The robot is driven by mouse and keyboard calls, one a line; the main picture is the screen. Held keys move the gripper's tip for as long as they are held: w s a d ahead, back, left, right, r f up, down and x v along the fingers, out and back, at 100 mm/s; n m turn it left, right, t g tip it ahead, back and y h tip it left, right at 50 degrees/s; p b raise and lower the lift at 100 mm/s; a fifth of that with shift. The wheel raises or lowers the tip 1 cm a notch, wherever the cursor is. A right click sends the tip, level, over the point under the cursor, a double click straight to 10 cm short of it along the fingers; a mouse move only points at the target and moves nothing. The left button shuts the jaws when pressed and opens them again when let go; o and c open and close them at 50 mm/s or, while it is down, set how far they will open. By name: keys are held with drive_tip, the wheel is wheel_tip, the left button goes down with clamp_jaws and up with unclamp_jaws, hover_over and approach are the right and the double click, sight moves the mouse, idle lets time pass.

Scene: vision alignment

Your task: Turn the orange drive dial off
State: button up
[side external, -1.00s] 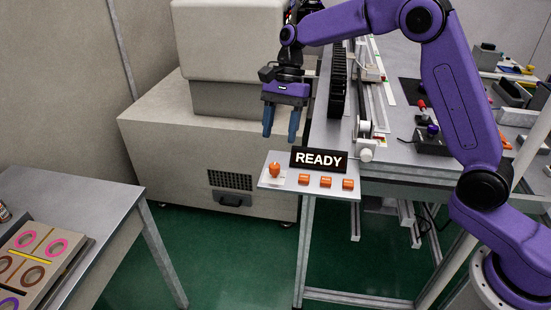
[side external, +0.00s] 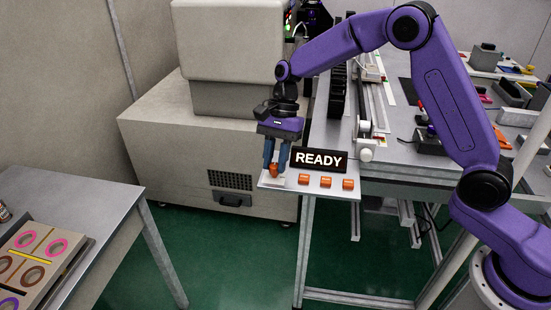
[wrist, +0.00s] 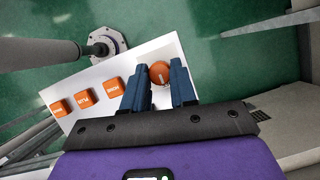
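The orange drive dial (side external: 273,170) stands at the left end of a white control panel (side external: 290,183). In the wrist view the round dial (wrist: 160,72) shows between the fingertips, with a pale mark on its face. My gripper (side external: 276,165) points down over the dial, one finger on each side. In the wrist view my gripper (wrist: 158,78) has its blue fingers apart, with the dial between them. A small gap seems to show by the right finger; whether either finger touches the dial is unclear.
Several orange buttons (side external: 326,182) sit in a row right of the dial. A black READY sign (side external: 319,160) stands behind them, close to my gripper. A large beige machine (side external: 205,150) is behind and left. Green floor is open in front.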

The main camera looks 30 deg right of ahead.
drive_tip(key=shift+n, duration=0.3)
clamp_jaws()
drive_tip(key=n, duration=0.1)
drive_tip(key=n+g+h, duration=0.1)
drive_tip(key=n, duration=0.1)
drive_tip(key=shift+w+a+n, duration=0.1)
drive_tip(key=shift+a+n, duration=0.05)
drive_tip(key=shift+n, duration=0.15)
drive_tip(key=n, duration=0.2)
drive_tip(key=n+g+h, duration=0.1)
drive_tip(key=n, duration=0.1)
drive_tip(key=shift+a+n+h, duration=0.1)
drive_tip(key=shift+n+h, duration=0.2)
drive_tip(key=n+h, duration=0.1)
drive_tip(key=n, duration=0.3)
drive_tip(key=shift+a+h, duration=0.15)
drive_tip(key=shift+h, duration=0.25)
drive_tip(key=n+h, duration=0.1)
drive_tip(key=n, duration=0.4)
drive_tip(key=shift+a+t+h, duration=0.1)
drive_tip(key=shift+t+h, duration=0.2)
drive_tip(key=shift+h, duration=0.1)
drive_tip(key=o, duration=0.9)
unclamp_jaws()
